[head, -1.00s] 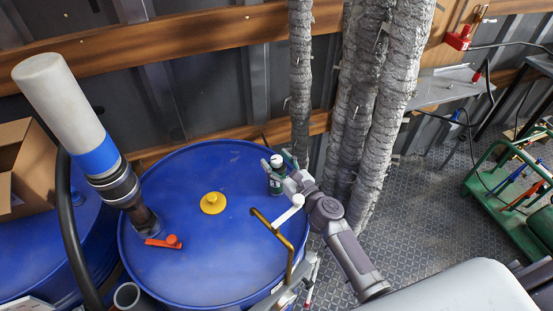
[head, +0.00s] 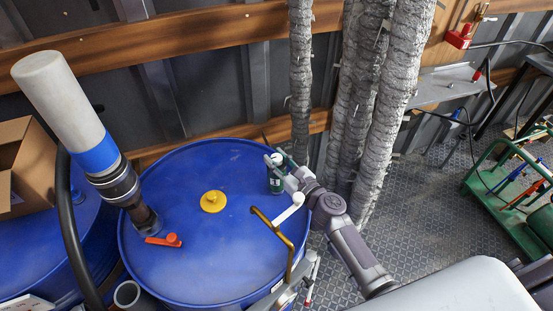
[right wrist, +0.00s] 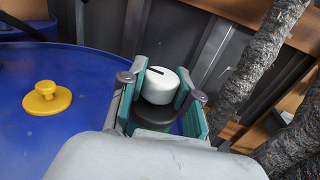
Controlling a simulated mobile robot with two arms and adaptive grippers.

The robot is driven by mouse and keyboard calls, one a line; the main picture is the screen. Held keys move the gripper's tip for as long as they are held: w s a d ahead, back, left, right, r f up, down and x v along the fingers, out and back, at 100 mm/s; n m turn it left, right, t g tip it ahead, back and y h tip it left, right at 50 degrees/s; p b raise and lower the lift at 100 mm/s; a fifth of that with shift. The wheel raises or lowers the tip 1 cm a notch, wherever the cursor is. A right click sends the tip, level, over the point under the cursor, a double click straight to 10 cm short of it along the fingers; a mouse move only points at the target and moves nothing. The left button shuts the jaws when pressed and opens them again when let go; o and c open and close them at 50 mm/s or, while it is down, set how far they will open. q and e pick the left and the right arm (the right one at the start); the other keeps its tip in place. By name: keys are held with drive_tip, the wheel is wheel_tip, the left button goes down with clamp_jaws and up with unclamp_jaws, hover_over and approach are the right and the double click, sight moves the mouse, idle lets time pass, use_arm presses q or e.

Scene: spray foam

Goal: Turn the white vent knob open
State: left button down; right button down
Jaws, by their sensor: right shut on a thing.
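The white vent knob (right wrist: 159,88) is a short white cylinder with a dark slot line on top. It sits on a dark collar at the back right of the blue drum (head: 190,262). My right gripper (right wrist: 160,92) is shut on it, with teal pads on either side. In the head view my right gripper (head: 278,179) reaches in from the right and partly hides the knob (head: 276,159). The knob's lower body is mostly hidden by the fingers. My left gripper is not in view.
A yellow cap (head: 213,202), an orange lever (head: 164,241) and a tall white-topped pump (head: 67,100) are on the drum. A brass-coloured bent bar (head: 289,258) stands near my arm. Silver wrapped pipes (head: 385,110) rise close behind. A cardboard box (head: 28,170) is at left.

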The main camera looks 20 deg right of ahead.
sight(277, 157)
drive_tip(key=n+g+y+b, duration=0.1)
drive_tip(key=y, duration=0.1)
drive_tip(key=n+g+y, duration=0.1)
drive_tip(key=shift+d+f+n+y+b, duration=0.1)
drive_tip(key=shift+f+n+y+b, duration=0.1)
drive_tip(key=shift+n+y+b, duration=0.2)
drive_tip(key=n+g+y+b, duration=0.3)
drive_tip(key=n+g+b, duration=0.1)
drive_tip(key=g+b, duration=0.1)
drive_tip(key=n+g+y+b, duration=0.4)
drive_tip(key=g+b, duration=0.1)
drive_tip(key=b, duration=0.1)
drive_tip(key=shift+r+n+g+y+b, duration=0.1)
drive_tip(key=shift+n+g+y+b, duration=0.4)
drive_tip(key=shift+n+g+b, duration=0.95)
drive_tip(key=shift+m+g, duration=0.25)
drive_tip(key=shift+m, duration=0.1)
drive_tip(key=c, duration=0.8)
unclamp_jaws()
drive_tip(key=shift+r, duration=0.1)
wheel_tip(277, 157, up, 10)
